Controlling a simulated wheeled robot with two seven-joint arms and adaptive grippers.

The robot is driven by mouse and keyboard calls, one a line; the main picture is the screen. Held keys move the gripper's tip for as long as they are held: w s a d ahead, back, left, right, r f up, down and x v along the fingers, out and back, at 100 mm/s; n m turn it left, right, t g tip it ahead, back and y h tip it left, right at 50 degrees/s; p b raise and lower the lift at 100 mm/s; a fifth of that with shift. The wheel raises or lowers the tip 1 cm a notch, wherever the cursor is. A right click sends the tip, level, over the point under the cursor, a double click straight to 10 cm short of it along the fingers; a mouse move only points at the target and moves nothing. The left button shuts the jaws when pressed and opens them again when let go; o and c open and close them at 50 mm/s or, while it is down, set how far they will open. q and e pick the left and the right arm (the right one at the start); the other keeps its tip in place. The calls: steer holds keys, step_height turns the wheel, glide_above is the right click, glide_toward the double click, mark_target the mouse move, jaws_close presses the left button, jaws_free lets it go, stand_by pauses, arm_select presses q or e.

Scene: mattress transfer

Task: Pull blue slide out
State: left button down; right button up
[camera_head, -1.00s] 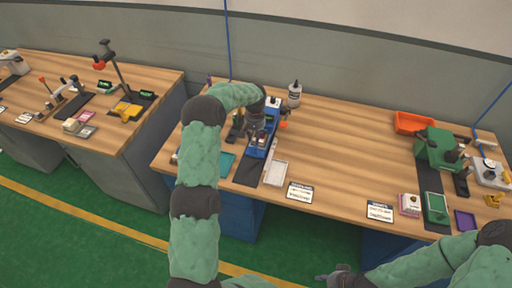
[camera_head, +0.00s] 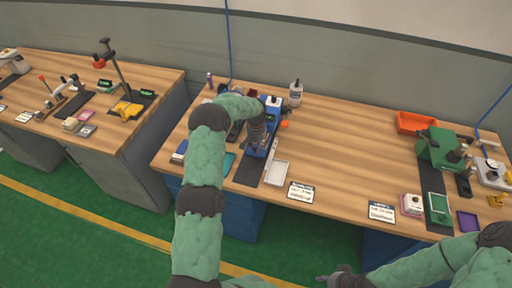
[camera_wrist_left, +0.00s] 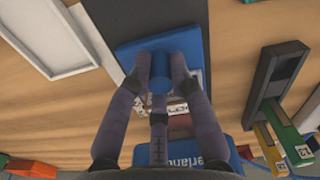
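The blue device (camera_head: 270,122) stands on the wooden bench, left of its middle, with its long side running front to back. My left gripper (camera_head: 257,142) reaches down over its front part and hides some of it. In the left wrist view, the fingers of my left gripper (camera_wrist_left: 161,62) close in on both sides of a round blue knob (camera_wrist_left: 159,78), appearing to touch it. The knob is on the blue slide (camera_wrist_left: 130,53), which lies flat below the fingertips. My right gripper (camera_head: 335,279) is at the bottom edge, far from the device; its fingers are too small to read.
A white tray (camera_head: 277,173) lies just right of the device, on the bench (camera_head: 340,150). A dark mat (camera_head: 249,169) lies in front of it. A white bottle (camera_head: 295,93) stands behind right. A green machine (camera_head: 440,149) and orange bin (camera_head: 415,122) are far right. The bench middle is clear.

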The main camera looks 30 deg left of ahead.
arm_select(q)
steer(key=shift+s+d, duration=0.1)
steer(key=shift+s, duration=0.55)
steer(key=s+d, duration=0.1)
steer(key=s, duration=0.3)
steer(key=s+d, duration=0.1)
steer(key=s, duration=0.3)
steer(key=s+d, duration=0.1)
steer(key=s, duration=0.3)
steer(key=shift+s, duration=0.15)
steer(key=c, duration=1.4)
jaws_free()
steer(key=shift+s, duration=0.1)
steer(key=shift+r, duration=0.1)
steer(key=shift+r, duration=0.25)
step_height(320, 180, up, 11)
steer(key=shift+r, duration=0.15)
